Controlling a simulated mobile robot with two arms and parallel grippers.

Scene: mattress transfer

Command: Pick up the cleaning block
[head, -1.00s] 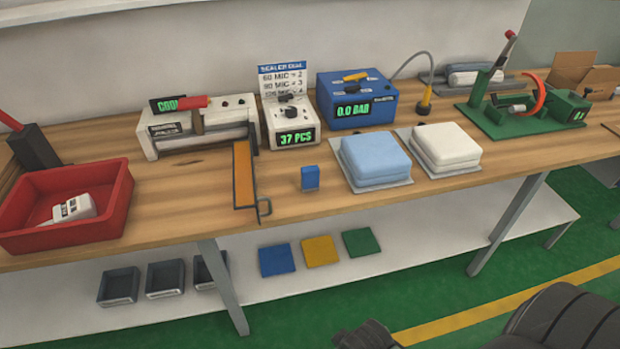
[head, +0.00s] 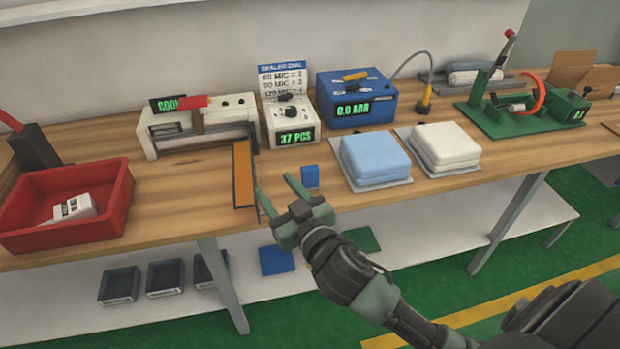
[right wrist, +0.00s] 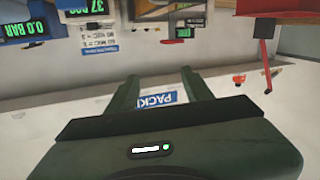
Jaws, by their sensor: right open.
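The small blue block (head: 310,176), which I take as the cleaning block, stands upright near the front edge of the wooden bench (head: 215,222), left of the light blue stack. My right gripper (head: 273,184) is open, with its fingers apart at the bench's front edge. It is left of the block and apart from it. The open fingers also show in the right wrist view (right wrist: 159,75), with nothing gripped between them; I cannot make out the block there. My left gripper is not in view.
The light blue stack (head: 375,158) and white stack (head: 445,146) lie right of the block. An orange-topped strip (head: 243,172) lies to its left, and a red bin (head: 110,215) farther left. The sealer dial box (head: 289,124) and blue pressure box (head: 355,100) stand behind.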

